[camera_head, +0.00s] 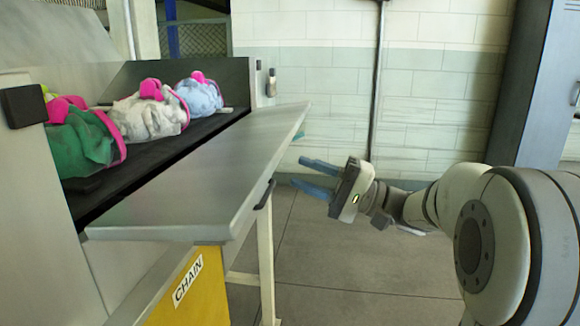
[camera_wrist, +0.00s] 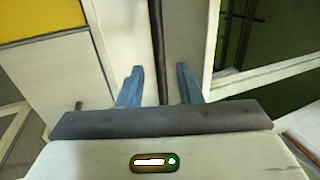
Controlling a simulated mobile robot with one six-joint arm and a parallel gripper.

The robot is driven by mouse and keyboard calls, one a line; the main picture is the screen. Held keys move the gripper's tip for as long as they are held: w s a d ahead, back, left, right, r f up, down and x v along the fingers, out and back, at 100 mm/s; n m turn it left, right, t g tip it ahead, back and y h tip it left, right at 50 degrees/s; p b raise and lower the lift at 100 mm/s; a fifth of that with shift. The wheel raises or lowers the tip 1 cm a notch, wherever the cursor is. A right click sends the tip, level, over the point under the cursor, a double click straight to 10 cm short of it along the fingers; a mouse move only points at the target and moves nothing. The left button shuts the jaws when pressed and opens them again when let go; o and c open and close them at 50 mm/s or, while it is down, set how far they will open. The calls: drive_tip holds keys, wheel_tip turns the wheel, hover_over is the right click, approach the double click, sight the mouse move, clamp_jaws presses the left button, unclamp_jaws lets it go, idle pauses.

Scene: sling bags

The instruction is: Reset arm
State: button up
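My gripper (camera_head: 317,178) is at the middle of the head view, with its blue fingers apart and nothing between them. It is to the right of the metal shelf and points left toward it, apart from it. In the wrist view, the gripper (camera_wrist: 160,88) shows both blue fingers spread with a gap between. My arm comes in from the right. A green sling bag (camera_head: 82,145), a white sling bag (camera_head: 148,116) and a light blue sling bag (camera_head: 200,95), each with pink parts, lie in a row on the black conveyor.
A sloping metal shelf (camera_head: 200,190) juts out beside the black conveyor (camera_head: 150,170), with a yellow panel (camera_head: 195,290) marked CHAIN below it. A dark cabinet (camera_head: 545,80) stands at the back right. The floor (camera_head: 340,250) under my gripper is clear.

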drive_tip(key=shift+s+d+f, duration=0.1)
drive_tip(key=shift+d+f, duration=0.05)
drive_tip(key=shift+d, duration=0.15)
drive_tip(key=s+a+f+g+h+p, duration=0.1)
drive_tip(key=s+a+g+h+p, duration=0.1)
drive_tip(key=s+h+p, duration=0.45)
drive_tip(key=s+a+f+g+h+p, duration=0.25)
drive_tip(key=s+h+p, duration=0.25)
drive_tip(key=s+p, duration=0.25)
drive_tip(key=s+d+r+n+t+h+p, duration=0.1)
drive_tip(key=s+d+r+h+p, duration=0.1)
drive_tip(key=d+h+p, duration=0.2)
drive_tip(key=s+d+r+n+t+h+p, duration=0.1)
drive_tip(key=s+d+r+h+p, duration=0.1)
drive_tip(key=d+h+p, duration=0.3)
drive_tip(key=shift+s+d+n+p, duration=0.4)
drive_tip(key=shift+d+p, duration=0.4)
drive_tip(key=shift+d, duration=0.5)
drive_tip(key=shift+h, duration=0.25)
